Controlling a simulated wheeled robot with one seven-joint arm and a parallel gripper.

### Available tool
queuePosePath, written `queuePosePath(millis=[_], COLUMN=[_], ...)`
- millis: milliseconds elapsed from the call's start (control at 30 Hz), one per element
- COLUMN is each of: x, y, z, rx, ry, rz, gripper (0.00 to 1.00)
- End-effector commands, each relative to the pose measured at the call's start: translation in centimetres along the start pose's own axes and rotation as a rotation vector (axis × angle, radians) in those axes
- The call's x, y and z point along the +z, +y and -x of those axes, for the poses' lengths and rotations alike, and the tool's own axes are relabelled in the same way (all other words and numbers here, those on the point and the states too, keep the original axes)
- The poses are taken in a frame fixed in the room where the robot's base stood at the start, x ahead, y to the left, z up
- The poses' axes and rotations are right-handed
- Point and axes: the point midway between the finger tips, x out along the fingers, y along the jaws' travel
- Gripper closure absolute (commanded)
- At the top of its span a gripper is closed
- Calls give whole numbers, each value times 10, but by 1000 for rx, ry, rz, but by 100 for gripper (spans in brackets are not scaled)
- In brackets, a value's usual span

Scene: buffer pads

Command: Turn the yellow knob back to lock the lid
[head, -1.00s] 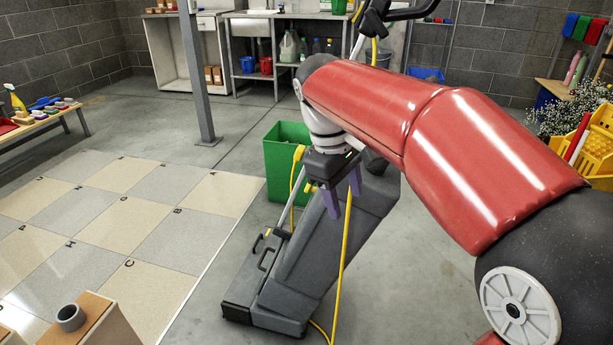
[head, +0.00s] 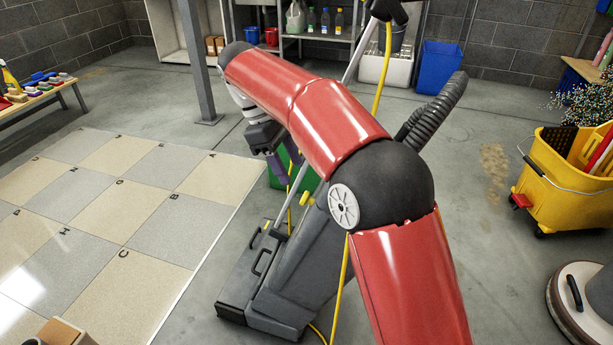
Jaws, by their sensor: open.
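The grey floor machine (head: 300,275) stands on the concrete beside the tiled area, with a black front section and handles. A small yellow part (head: 307,199), which looks like the knob, shows on its upper side. I cannot tell how far it is turned or whether the lid is locked. My gripper (head: 290,174) is up and to the left of the yellow part, apart from it in the picture. Its two purple fingers are spread and look empty. My red arm covers the machine's upper right side.
A green bin (head: 279,177) is behind my gripper, partly hidden. A yellow cord (head: 343,285) hangs along the machine. A yellow mop bucket (head: 565,190) and a round floor machine (head: 590,300) stand to the right. A grey post (head: 195,65) stands behind. Concrete between machine and bucket is clear.

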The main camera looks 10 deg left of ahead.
Motion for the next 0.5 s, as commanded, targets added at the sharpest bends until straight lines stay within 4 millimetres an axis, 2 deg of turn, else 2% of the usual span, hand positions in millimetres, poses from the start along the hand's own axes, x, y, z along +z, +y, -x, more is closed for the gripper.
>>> queuePosePath(millis=[500], x=[0], y=[0], z=[-69], rx=[-1], ry=[-1], rz=[-1], gripper=[49])
